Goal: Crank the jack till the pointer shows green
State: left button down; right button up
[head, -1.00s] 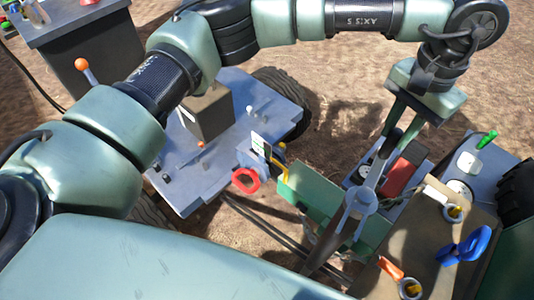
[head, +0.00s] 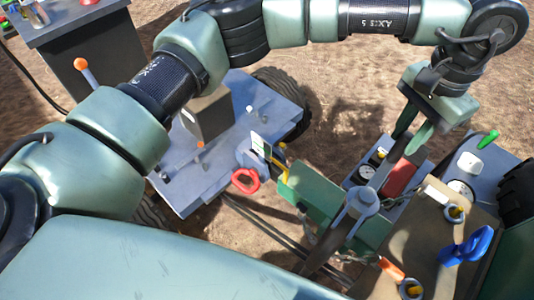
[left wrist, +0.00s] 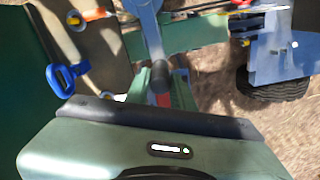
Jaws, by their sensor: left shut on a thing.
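The jack is a green beam with a grey-blue crank hub (head: 362,200) on it. A grey crank arm (head: 382,172) runs from the hub up and right toward my left gripper (head: 415,132). In the left wrist view, my left gripper (left wrist: 160,88) is shut on the dark crank handle (left wrist: 160,76) between its green fingers. A small upright plate with white and green on it (head: 261,146) stands left of the beam. A yellow bent piece (head: 280,168), perhaps the pointer, is beside it; its exact reading is too small to tell. My right gripper is out of view.
A grey-blue wheeled platform (head: 225,178) with a dark box stands to the left. A red ring (head: 245,181) is at its edge. A brown panel (head: 425,225) with a blue handle (head: 467,247) is at right. A red block (head: 400,172) lies beyond the crank.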

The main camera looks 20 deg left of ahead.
pick_arm(q)
jog(key=shift+s+d+f+m, duration=0.25)
jog(key=shift+s+d+m, duration=0.25)
jog(key=shift+d+m, duration=0.25)
jog(key=shift+w+a+n+b, duration=0.2)
jog(key=shift+a+n+b, duration=0.1)
jog(key=shift+n+b, duration=0.25)
dwell(0.4)
jog(key=c, duration=1.1)
grip_release()
jog(key=shift+w+a, duration=0.1)
jog(key=shift+w+r, duration=0.1)
jog(key=shift+r, duration=0.15)
